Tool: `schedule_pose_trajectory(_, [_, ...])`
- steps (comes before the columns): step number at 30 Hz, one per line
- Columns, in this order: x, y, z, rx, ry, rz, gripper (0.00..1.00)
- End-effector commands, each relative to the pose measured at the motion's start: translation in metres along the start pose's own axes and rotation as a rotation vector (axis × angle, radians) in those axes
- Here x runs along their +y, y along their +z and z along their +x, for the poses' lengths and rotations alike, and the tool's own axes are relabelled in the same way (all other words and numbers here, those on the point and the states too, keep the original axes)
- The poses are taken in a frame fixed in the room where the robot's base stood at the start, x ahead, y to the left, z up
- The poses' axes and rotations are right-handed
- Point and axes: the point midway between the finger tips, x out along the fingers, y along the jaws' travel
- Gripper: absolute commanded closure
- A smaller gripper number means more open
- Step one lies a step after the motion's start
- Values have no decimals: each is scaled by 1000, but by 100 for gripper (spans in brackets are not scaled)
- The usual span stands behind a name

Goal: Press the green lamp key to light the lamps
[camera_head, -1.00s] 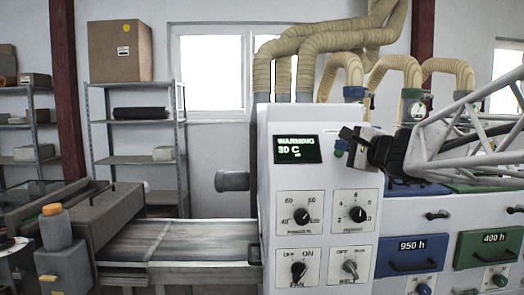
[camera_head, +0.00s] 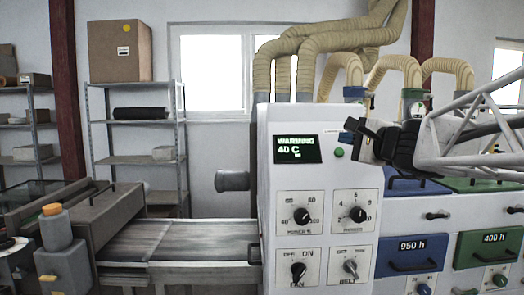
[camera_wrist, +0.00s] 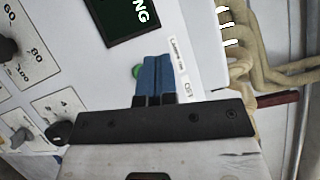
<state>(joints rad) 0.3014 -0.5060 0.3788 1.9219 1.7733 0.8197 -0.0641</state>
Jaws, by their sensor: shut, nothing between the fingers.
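The green lamp key (camera_head: 339,153) is a small round button on the white control panel, right of the display. My gripper (camera_head: 346,137) has its blue fingertips just above the key in the head view, and the key shows clear below them. In the wrist view my gripper (camera_wrist: 156,62) has its blue fingers together and empty. The green key (camera_wrist: 137,71) peeks out at the left of the fingertips, partly hidden. A white label strip with "LAMPS" (camera_wrist: 180,55) is right of the fingers. I cannot tell whether the fingertips touch the panel.
The display (camera_head: 297,149) reads WARNING and 40 C. Dials fill the panel below, including a fan knob (camera_head: 298,271) and a belt knob (camera_head: 350,268). Blue drawers (camera_head: 412,255) stand at the right and a conveyor belt (camera_head: 180,245) at the left.

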Motion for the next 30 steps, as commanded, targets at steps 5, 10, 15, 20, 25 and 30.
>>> schedule_pose_trajectory(5, [-7,6,-9,0,0,-2,100])
schedule_pose_trajectory(10, [-10,10,-14,1,0,0,100])
schedule_pose_trajectory(15, [-10,10,-14,1,0,0,100])
schedule_pose_trajectory(20, [-10,10,-14,1,0,0,100])
schedule_pose_trajectory(25, [-10,10,-14,1,0,0,100])
schedule_pose_trajectory(30, [-10,10,-14,0,2,-1,100])
